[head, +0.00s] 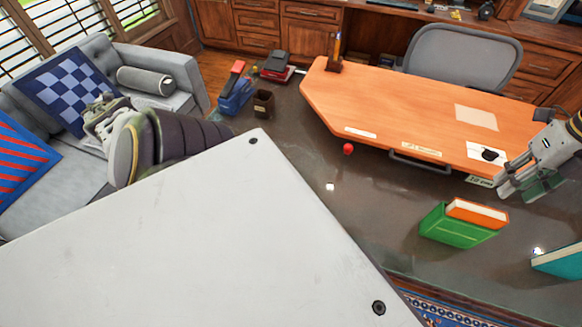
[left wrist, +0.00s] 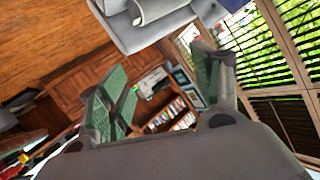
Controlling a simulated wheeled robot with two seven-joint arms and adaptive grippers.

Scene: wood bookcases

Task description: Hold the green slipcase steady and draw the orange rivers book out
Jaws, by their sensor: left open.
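The green slipcase (head: 452,229) stands on the dark glossy surface at the right of the head view. The orange rivers book (head: 478,212) sits in it, its orange cover and pale page edge showing along the top. My right gripper (head: 525,192) is above and to the right of the slipcase, apart from it; its green-padded fingers look spread with nothing between them. My left gripper (left wrist: 165,78) shows in the left wrist view with its fingers wide apart and empty. It is far left of the slipcase, over the sofa side in the head view.
A teal book (head: 558,262) lies at the right edge. The orange desk (head: 400,110) is behind, with a small red ball (head: 348,149) near its front. A blue stapler-like object (head: 235,95) and a brown cup (head: 264,103) stand farther left. The surface left of the slipcase is clear.

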